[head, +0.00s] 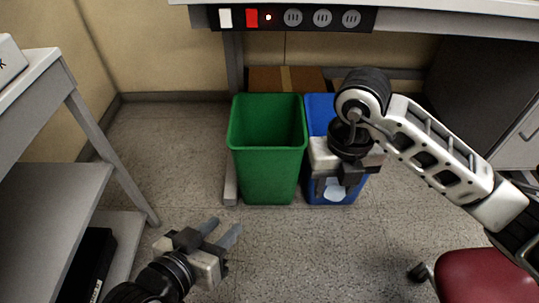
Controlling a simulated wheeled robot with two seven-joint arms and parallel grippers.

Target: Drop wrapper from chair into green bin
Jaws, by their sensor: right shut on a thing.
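The green bin (268,160) stands open and upright on the floor at the middle, under the bench. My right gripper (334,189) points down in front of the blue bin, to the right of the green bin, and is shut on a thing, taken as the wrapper. The wrapper is mostly hidden; a pale patch shows at the fingers, but I cannot tell whether it is the wrapper or a mark on the blue bin. The red chair (482,276) is at the lower right, its visible seat bare. My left gripper (224,227) is open and empty, low at the left of centre.
The blue bin (318,112) stands right beside the green one. A bench with a socket strip (292,18) overhangs behind the bins, with a cardboard box (262,80) beneath. A grey shelf table (64,180) is at the left. Floor before the green bin is clear.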

